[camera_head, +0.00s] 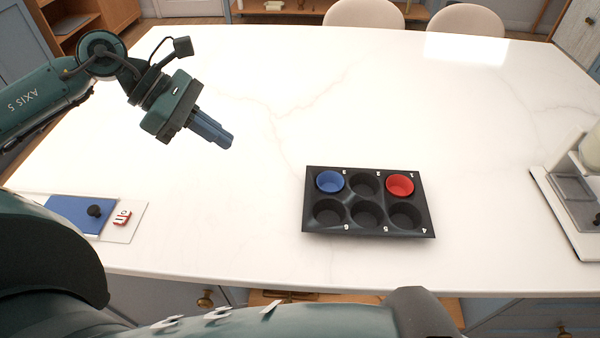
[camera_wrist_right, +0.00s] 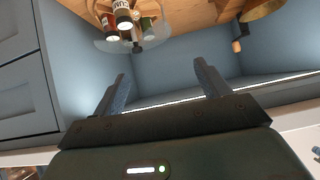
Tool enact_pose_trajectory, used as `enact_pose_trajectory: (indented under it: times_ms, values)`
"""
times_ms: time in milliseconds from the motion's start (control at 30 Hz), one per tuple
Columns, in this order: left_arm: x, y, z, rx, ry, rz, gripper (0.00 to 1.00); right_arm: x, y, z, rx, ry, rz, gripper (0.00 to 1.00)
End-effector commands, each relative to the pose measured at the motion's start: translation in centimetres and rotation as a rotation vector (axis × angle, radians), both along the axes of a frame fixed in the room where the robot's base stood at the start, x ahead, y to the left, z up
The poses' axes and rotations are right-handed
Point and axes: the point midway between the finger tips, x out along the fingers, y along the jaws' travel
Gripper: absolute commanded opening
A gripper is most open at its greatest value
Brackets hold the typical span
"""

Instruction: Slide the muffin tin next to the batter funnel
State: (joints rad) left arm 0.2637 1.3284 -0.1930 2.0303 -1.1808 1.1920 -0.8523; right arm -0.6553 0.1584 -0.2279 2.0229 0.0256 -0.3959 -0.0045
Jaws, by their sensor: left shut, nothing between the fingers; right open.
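The black muffin tin (camera_head: 335,196) lies flat on the white table, right of centre near the front edge. A blue cup (camera_head: 330,182) sits in its back-left well and a red cup (camera_head: 400,185) in its back-right well; the other wells look empty. No batter funnel shows clearly. A pale cylindrical thing (camera_head: 591,150), cut off at the right edge, may be part of it. My left gripper (camera_head: 226,141) is shut and empty above the table, left of and behind the tin. My right gripper (camera_wrist_right: 160,78) is open and empty, facing a blue-grey cabinet.
A white tray (camera_head: 553,205) with a grey box (camera_head: 572,188) stands at the right. A blue panel (camera_head: 75,213) with a black knob lies at the front left. The table (camera_head: 480,150) between tin and tray is clear. Bottles (camera_wrist_right: 122,18) stand on a turntable inside the cabinet.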

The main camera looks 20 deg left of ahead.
Motion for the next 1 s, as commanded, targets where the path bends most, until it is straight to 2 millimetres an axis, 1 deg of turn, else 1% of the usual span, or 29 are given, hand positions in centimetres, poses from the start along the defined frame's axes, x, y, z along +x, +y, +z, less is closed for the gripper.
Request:
enact_pose_trajectory:
  times_ms: [33,233,333,467,567,667,1000]
  values:
    - [0.0,0.0,-2.4,0.0,0.001,0.0,0.0,0.0,0.4,-1.5,0.011,-0.014,0.008,0.75]
    - [0.0,0.0,-5.8,-0.002,0.002,0.001,0.0,0.3,1.4,-2.4,0.049,-0.059,0.027,0.75]
    - [0.0,0.0,-6.8,-0.003,0.001,0.001,0.0,0.4,1.8,-2.5,0.061,-0.075,0.033,0.75]
    - [0.0,-0.2,-7.1,-0.003,0.001,0.001,0.0,0.5,2.0,-2.1,0.068,-0.083,0.037,0.75]
    - [0.2,-0.8,-7.5,-0.006,0.003,0.0,0.0,0.5,2.0,-1.7,0.064,-0.083,0.038,0.75]
    - [0.4,-2.0,-8.4,-0.008,0.001,-0.004,0.0,0.4,2.0,-1.4,0.059,-0.082,0.04,0.75]
    - [1.9,-6.9,-13.5,-0.009,0.003,-0.001,0.0,0.3,1.8,-0.4,0.031,-0.082,0.048,0.75]
